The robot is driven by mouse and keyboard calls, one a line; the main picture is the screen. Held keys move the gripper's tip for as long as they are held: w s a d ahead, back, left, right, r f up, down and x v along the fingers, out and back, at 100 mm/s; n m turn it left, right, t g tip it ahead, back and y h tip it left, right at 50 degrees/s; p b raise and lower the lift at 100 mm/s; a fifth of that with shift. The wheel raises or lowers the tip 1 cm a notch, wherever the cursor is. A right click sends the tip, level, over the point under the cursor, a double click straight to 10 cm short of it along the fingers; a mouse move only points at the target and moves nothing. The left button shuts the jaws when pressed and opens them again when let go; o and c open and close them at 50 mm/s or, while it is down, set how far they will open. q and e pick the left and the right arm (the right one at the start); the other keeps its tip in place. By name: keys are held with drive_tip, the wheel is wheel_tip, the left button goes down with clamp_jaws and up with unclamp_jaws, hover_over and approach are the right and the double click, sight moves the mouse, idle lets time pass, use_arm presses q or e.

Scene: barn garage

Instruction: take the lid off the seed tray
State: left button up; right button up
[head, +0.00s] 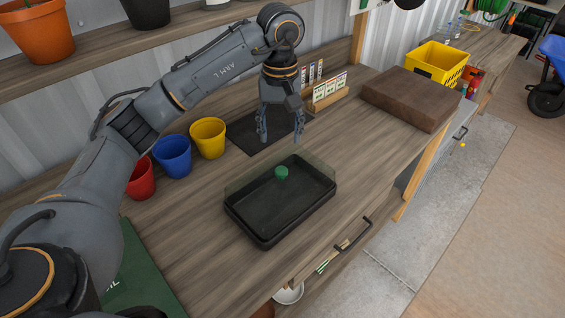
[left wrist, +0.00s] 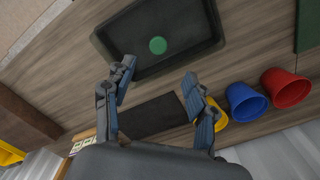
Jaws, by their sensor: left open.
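The seed tray (head: 268,236) is a black rectangular tray on the wooden bench, in the middle of the head view. A clear lid (head: 240,184) with a green knob (head: 281,172) sits on it. The tray (left wrist: 190,57) and the green knob (left wrist: 158,45) also show in the left wrist view. My left gripper (head: 280,138) points down, open and empty, behind the tray and above the dark mat. Its spread fingers (left wrist: 158,92) show in the left wrist view, apart from the knob. My right gripper is not in view.
Red (head: 141,180), blue (head: 173,156) and yellow (head: 208,138) pots stand left of the tray. A dark mat (head: 250,135), a seed packet rack (head: 328,93) and a brown block (head: 410,97) lie behind. A drawer handle (head: 353,236) is at the front.

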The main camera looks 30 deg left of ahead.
use_arm(q)
drive_tip(key=p, duration=0.2)
hover_over(281, 170)
drive_tip(key=s, duration=0.1)
drive_tip(key=f, duration=0.6)
drive_tip(key=shift+d, duration=0.2)
drive_tip(key=f, duration=0.1)
drive_tip(key=f+p, duration=0.1)
drive_tip(key=f, duration=0.1)
drive_tip(key=shift+w, duration=0.3)
drive_tip(key=f, duration=0.1)
drive_tip(key=f+p, duration=0.2)
drive_tip(key=shift+w+a+f, duration=0.15)
drive_tip(key=shift+w+f, duration=0.1)
drive_tip(key=shift+f, duration=0.25)
drive_tip(key=c, duration=0.9)
clamp_jaws()
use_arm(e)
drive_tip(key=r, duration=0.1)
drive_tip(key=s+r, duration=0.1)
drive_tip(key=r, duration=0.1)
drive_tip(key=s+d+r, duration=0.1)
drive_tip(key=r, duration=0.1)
